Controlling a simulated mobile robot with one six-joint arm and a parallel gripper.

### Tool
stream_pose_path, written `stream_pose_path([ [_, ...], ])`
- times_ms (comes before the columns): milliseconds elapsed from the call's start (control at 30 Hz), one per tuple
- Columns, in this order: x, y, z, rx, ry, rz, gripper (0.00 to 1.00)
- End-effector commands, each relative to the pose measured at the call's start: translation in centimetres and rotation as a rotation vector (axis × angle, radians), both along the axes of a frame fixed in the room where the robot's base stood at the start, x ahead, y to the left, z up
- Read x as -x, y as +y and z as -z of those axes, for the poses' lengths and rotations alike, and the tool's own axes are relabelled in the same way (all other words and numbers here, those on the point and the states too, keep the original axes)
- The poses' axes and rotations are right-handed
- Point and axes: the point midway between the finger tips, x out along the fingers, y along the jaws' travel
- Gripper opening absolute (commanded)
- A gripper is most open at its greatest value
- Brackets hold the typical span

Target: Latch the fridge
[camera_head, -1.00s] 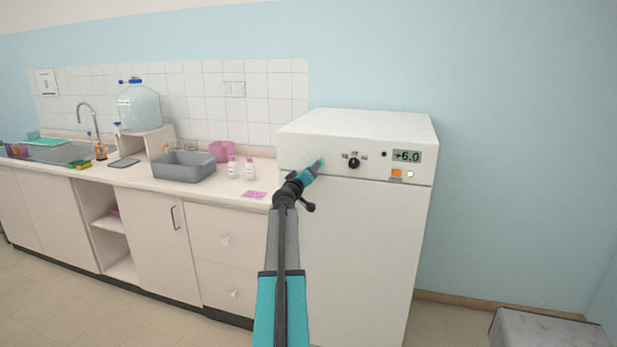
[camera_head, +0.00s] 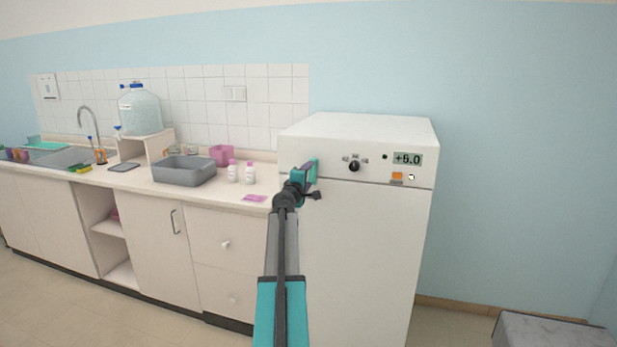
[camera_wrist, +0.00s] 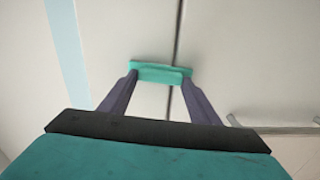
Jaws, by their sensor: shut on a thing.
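The white fridge (camera_head: 365,250) stands at the right end of the counter, and its door looks closed against the upper panel. My gripper (camera_head: 309,173) is at the fridge's front left, by the seam between panel and door. In the wrist view, a teal latch-like piece (camera_wrist: 160,72) lies across the dark seam. My gripper (camera_wrist: 160,82) has its two dark purple fingers shut on that piece, one at each end. In the head view my gripper mostly hides the piece, so I cannot tell whether it is fully latched.
The fridge's upper panel has a black knob (camera_head: 354,166) and a display (camera_head: 407,159) reading +6.0. The counter on the left holds a grey basin (camera_head: 184,172), white bottles with pink caps and a pink container (camera_head: 221,155). A grey surface (camera_head: 550,330) is at the lower right.

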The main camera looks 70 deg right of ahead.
Motion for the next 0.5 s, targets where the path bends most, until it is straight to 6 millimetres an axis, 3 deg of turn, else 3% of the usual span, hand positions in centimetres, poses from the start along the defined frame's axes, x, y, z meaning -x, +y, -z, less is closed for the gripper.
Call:
stream_pose_path([
  [500, -0.03, 0.02, 0.11, 0.006, 0.103, -0.001, 0.34],
])
